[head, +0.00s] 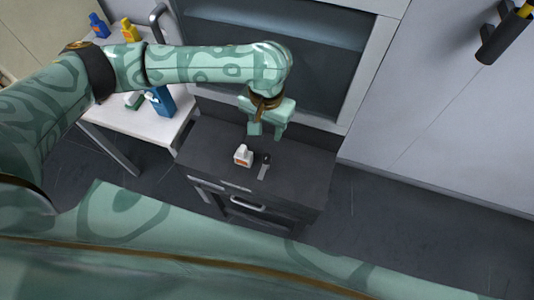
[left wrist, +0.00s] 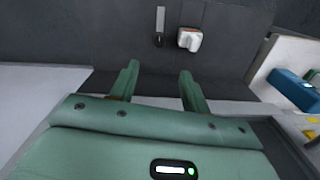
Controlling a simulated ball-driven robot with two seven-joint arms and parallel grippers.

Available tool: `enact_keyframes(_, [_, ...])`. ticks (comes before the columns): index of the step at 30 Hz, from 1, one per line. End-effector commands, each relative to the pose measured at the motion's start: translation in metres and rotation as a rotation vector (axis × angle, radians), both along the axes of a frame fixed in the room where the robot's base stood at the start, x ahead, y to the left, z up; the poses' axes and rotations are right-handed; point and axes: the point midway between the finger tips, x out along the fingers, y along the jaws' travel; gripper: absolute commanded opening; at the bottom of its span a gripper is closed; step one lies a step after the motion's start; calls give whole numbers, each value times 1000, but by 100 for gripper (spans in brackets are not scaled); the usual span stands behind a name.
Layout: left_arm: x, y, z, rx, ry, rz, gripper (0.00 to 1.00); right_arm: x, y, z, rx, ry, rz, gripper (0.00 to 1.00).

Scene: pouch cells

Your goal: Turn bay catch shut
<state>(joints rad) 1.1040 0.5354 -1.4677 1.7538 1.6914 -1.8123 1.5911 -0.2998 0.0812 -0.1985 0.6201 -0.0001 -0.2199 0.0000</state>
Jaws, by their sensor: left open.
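A small white catch-like knob with an orange-red mark (head: 243,156) is on top of the dark cabinet (head: 310,175); it also shows in the left wrist view (left wrist: 190,39). Beside it is a small black piece with a grey strip (head: 264,167), also in the left wrist view (left wrist: 159,25). I cannot tell which is the bay catch or how it is turned. My left gripper (head: 267,132) is open and empty, behind and above both pieces, apart from them. Its two fingers show in the left wrist view (left wrist: 160,70). My right gripper is not in view.
A white table (head: 150,127) at the left holds a blue container (head: 161,100) and yellow and blue bottles. A large dark-windowed unit (head: 275,60) stands behind the cabinet. The cabinet front has a handle (head: 247,204). Floor is clear at the right.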

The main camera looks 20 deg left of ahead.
Motion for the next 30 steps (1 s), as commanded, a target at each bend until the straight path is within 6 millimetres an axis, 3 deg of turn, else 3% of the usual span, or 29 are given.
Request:
enact_keyframes(1, [-1, 0, -18, -1, 6, 1, 47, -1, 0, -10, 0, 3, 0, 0])
enact_keyframes(6, [-1, -1, -64, -2, 5, 0, 47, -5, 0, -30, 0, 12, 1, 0])
enact_keyframes(15, [-1, -1, -125, -3, 2, -2, 47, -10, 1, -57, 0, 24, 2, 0])
enact_keyframes(21, [0, -1, -138, -3, -1, -4, 47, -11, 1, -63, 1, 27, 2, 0])
enact_keyframes(29, [0, -1, -138, -4, -2, -4, 47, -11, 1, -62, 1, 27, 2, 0])
enact_keyframes(30, [0, -1, -138, -4, -2, -4, 41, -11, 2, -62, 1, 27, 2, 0])
